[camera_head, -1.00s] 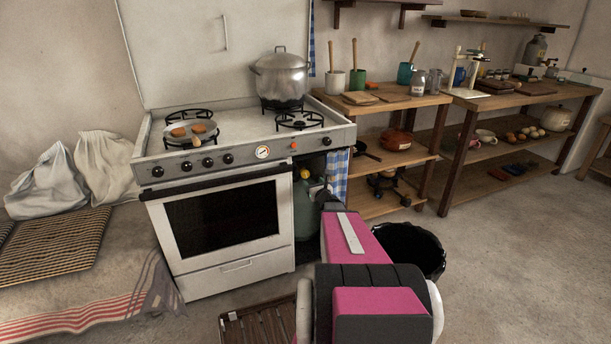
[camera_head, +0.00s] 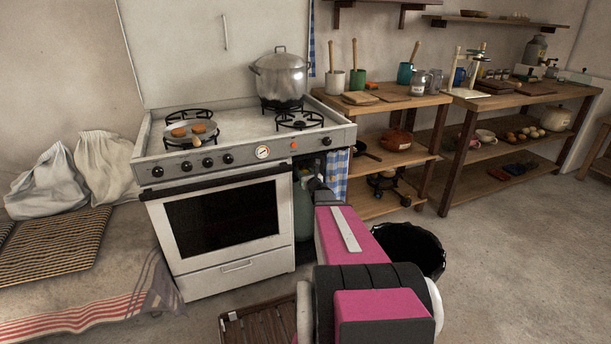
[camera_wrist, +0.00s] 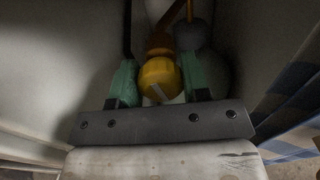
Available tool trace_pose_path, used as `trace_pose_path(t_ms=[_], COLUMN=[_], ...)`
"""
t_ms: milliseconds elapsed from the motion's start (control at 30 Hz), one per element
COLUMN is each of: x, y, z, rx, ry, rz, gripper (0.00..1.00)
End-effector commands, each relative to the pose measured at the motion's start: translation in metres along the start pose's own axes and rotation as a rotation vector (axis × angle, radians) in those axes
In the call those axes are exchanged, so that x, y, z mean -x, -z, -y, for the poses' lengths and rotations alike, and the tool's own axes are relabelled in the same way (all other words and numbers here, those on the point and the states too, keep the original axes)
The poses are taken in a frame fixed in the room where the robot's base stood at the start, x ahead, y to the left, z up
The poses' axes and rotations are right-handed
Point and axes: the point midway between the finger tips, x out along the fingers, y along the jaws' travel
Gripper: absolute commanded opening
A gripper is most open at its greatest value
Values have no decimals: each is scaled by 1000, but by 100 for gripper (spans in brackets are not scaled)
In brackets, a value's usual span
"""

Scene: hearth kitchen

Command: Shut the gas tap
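The gas tap's yellow round knob (camera_wrist: 160,78), with a pale mark on its face, sits between my gripper's two green fingers (camera_wrist: 159,84) in the wrist view. The fingers stand apart, one on each side of the knob and very close to it; I cannot tell whether they touch it. In the head view the green gas bottle (camera_head: 303,215) stands in the gap right of the oven, partly hidden by my arm.
The white stove (camera_head: 232,237) closes the gap on the left. A blue checked cloth (camera_head: 338,178) hangs on its right, beside wooden shelves (camera_head: 385,204). A black bucket (camera_head: 412,248) stands on the floor near my arm. Open floor lies to the right.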

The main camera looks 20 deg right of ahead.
Motion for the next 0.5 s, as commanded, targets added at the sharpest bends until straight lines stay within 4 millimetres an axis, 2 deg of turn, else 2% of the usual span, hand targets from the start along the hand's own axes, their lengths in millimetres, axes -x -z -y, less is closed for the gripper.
trace_pose_path(t_ms=[67,267,500], x=[0,0,0], y=[0,0,0], z=[0,0,1], rx=[1,-24,-195], ry=[-1,-1,-1], rz=[0,0,0], gripper=[19,20,20])
